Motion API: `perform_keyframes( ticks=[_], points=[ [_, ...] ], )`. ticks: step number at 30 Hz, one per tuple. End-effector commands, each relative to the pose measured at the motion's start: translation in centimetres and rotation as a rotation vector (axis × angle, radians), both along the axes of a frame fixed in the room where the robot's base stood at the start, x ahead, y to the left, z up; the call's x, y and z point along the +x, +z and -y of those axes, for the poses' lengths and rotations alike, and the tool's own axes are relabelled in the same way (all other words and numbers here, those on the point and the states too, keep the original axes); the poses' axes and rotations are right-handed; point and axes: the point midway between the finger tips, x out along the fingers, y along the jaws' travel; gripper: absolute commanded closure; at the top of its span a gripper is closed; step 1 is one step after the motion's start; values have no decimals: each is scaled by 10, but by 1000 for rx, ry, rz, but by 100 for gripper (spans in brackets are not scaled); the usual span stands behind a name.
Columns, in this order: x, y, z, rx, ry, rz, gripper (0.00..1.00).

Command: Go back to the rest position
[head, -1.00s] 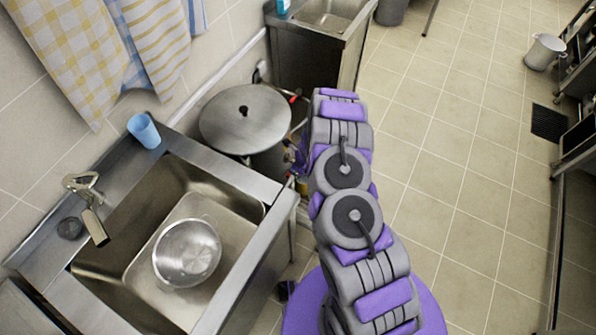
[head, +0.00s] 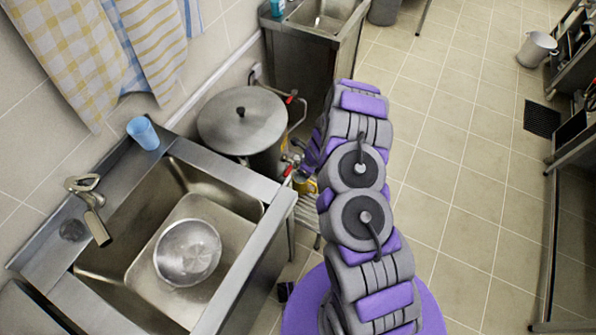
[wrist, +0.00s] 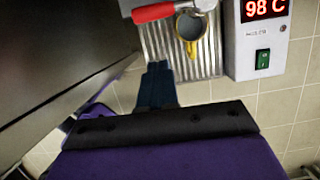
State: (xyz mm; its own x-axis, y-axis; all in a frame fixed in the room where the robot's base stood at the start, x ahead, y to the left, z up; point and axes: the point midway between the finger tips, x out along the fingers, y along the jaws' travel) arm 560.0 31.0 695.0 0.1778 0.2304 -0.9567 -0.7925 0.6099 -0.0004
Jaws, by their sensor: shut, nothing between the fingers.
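My gripper (wrist: 157,85) shows in the wrist view as two dark fingers pressed together, with nothing between them. In the head view my own arm hides the fingers. Ahead of the fingers in the wrist view is a yellow mug (wrist: 181,23) with a grey inside, standing on a ribbed metal tray (wrist: 208,62). A red handle (wrist: 153,12) is beside the mug. The fingertips appear close to the tray's edge, apart from the mug. In the head view the mug (head: 300,186) is partly hidden beside my arm.
A large lidded stockpot (head: 240,112) stands beside a steel sink (head: 255,185) holding a metal pot (head: 187,252). A blue cup (head: 144,132) stands on the sink's rim. A control box (wrist: 262,40) reads 98 C.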

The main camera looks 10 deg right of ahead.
Motion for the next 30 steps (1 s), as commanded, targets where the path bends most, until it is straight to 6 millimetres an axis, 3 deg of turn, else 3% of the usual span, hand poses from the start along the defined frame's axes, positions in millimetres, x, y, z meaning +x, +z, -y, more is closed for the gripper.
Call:
perform_keyframes(
  ticks=[3,9,24,26,30],
  points=[
    [-3,28,7,0,-4,3,100],
    [-9,55,14,1,-2,2,100],
    [-10,69,13,6,17,7,100],
    [-8,79,7,14,48,19,100],
    [-5,124,-17,53,200,71,100]
  ],
)
